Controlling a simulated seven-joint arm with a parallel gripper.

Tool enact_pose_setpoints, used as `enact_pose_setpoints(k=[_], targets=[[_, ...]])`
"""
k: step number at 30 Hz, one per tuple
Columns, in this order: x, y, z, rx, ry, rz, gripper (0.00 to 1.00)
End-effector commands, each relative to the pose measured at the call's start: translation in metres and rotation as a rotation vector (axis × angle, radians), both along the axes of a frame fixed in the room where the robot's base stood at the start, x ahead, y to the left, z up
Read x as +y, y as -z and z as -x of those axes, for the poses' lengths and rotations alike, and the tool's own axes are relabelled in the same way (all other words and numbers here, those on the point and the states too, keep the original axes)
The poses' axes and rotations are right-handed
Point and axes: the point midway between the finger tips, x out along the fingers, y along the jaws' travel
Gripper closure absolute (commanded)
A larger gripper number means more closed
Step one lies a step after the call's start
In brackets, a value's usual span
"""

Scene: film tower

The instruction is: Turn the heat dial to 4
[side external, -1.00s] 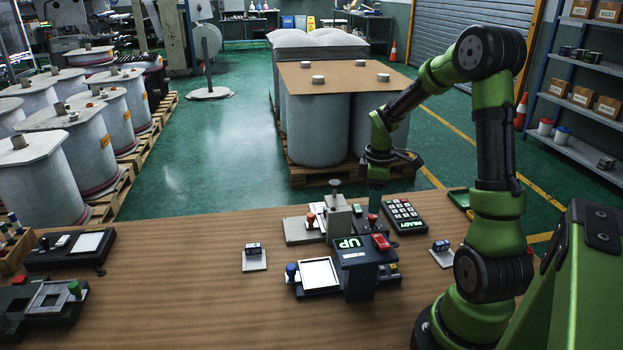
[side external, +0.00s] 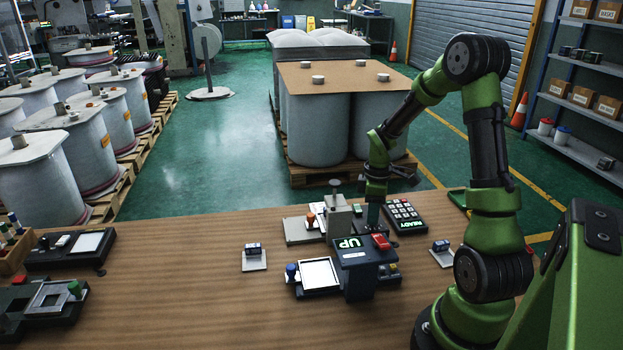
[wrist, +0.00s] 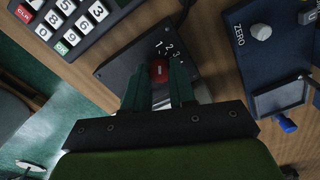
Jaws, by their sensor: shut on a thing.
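The heat dial has a red knob (wrist: 159,69) on a dark plate (wrist: 118,72), seen in the wrist view. The white numbers 1, 2 and 3 show beside the knob; any further marks are hidden by my fingers. My gripper (wrist: 158,82) is shut on the red knob, with one green finger on each side of it. I cannot tell which number the knob points to. In the side view my gripper (side external: 373,218) reaches down behind the UP display (side external: 352,244), and the knob is hidden there.
A keypad reading READY (side external: 405,217) stands close to the right of my gripper. The display unit with a red button (side external: 381,242) stands in front. A grey press-like device (side external: 337,218) is close on the left. Bare wooden table (side external: 200,290) lies further left.

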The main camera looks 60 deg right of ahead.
Motion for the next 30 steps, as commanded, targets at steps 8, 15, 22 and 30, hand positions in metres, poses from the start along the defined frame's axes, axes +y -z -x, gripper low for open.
enact_pose_setpoints(k=[8, 15, 22, 30], targets=[[-0.0001, -0.0005, -0.0001, 0.0, 0.023, 0.0, 1.0], [0.0001, -0.0007, -0.0003, 0.0, 0.132, 0.001, 1.0], [0.0003, -0.0009, -0.0005, 0.0, 0.326, 0.001, 1.0], [0.0003, -0.001, -0.0005, -0.001, 0.585, 0.001, 1.0]])
